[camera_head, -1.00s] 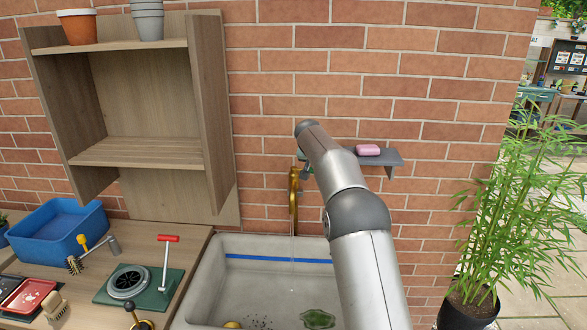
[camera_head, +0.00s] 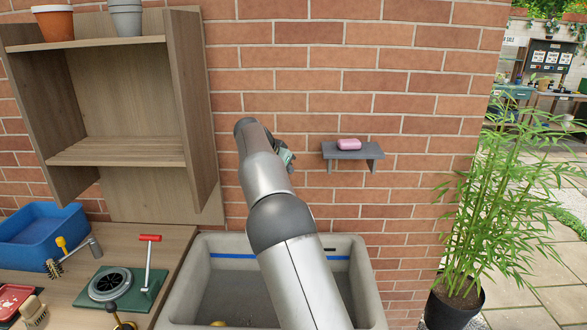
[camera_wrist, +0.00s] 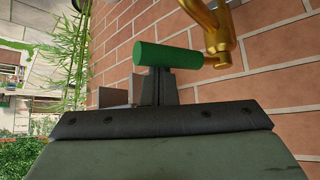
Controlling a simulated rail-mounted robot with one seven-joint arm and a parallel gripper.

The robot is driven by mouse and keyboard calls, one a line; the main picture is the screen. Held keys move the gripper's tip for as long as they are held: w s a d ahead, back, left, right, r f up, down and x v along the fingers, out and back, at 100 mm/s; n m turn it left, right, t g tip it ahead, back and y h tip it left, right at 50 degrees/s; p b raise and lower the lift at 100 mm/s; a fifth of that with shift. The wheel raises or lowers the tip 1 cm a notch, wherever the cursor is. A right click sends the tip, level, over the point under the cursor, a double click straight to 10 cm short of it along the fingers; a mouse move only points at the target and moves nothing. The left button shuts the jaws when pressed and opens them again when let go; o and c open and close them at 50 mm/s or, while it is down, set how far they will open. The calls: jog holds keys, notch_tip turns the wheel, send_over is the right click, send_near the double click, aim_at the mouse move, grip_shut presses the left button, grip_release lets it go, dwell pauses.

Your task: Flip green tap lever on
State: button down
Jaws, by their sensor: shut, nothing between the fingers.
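The green tap lever (camera_wrist: 168,55) is a short green cylinder beside the brass tap (camera_wrist: 216,35) in the wrist view. My gripper (camera_wrist: 157,80) is shut and empty, its dark fingers together. The fingertips meet the lever's edge in the picture; I cannot tell whether they touch it. In the head view my gripper (camera_head: 286,158) shows only partly beside my arm, in front of the brick wall. My arm hides the tap and lever there.
The grey sink (camera_head: 362,285) lies below my arm. A small wall shelf (camera_head: 372,156) with pink soap (camera_head: 349,144) is to the right. A wooden shelf unit (camera_head: 190,110) stands left, above a worktop with tools. A potted bamboo (camera_head: 470,235) stands far right.

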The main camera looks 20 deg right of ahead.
jog(key=shift+w+a+p, duration=0.1)
jog(key=shift+a+p, duration=0.25)
jog(key=shift+a, duration=1.6)
jog(key=shift+d, duration=0.1)
jog(key=s+d+b, duration=0.1)
jog(key=d+b, duration=0.1)
jog(key=d, duration=0.2)
jog(key=w+a+r+p, duration=0.1)
jog(key=a+r+p, duration=0.3)
jog(key=r, duration=0.4)
jog(key=shift+w+a+p, duration=0.35)
jog(key=shift+a, duration=0.55)
jog(key=shift+r, duration=0.15)
